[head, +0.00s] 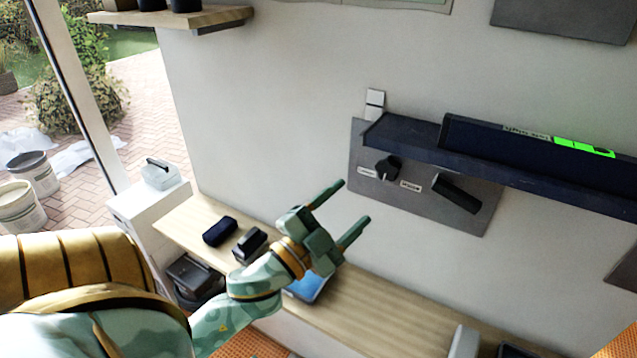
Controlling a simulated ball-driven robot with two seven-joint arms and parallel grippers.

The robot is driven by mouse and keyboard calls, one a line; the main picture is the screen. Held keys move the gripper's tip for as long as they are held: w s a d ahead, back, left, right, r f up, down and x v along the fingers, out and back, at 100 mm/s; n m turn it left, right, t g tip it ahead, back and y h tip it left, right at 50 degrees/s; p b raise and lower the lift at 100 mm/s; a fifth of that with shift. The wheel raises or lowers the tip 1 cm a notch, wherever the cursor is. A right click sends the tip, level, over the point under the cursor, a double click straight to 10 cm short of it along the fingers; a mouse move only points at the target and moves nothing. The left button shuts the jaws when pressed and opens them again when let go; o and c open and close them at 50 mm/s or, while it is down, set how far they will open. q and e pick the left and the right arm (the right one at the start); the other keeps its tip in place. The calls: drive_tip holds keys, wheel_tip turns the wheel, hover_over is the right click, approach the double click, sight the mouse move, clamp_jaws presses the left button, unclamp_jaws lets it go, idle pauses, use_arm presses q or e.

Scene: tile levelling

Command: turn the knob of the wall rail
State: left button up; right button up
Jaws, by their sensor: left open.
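The wall rail (405,153) is a long dark blue bar fixed on a grey plate (430,214) on the white wall. A small black knob (387,167) sits on the plate just under the rail's left end, with small pale labels near it. A larger black lever-like handle (457,194) sits to its right. My left gripper (355,209) is open and empty, with its two green fingers pointing up and right toward the plate. It is left of and below the knob and apart from it in the picture. My right gripper is not in view.
A wooden shelf (375,315) runs along the wall below, bearing dark blocks (220,231) and a blue flat item (308,288). A dark bar with green segments (585,147) lies on the rail. The wall between gripper and plate is bare.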

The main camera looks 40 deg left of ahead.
use_arm(q)
drive_tip(key=b+v, duration=0.2)
drive_tip(key=v, duration=0.5)
idle(0.3)
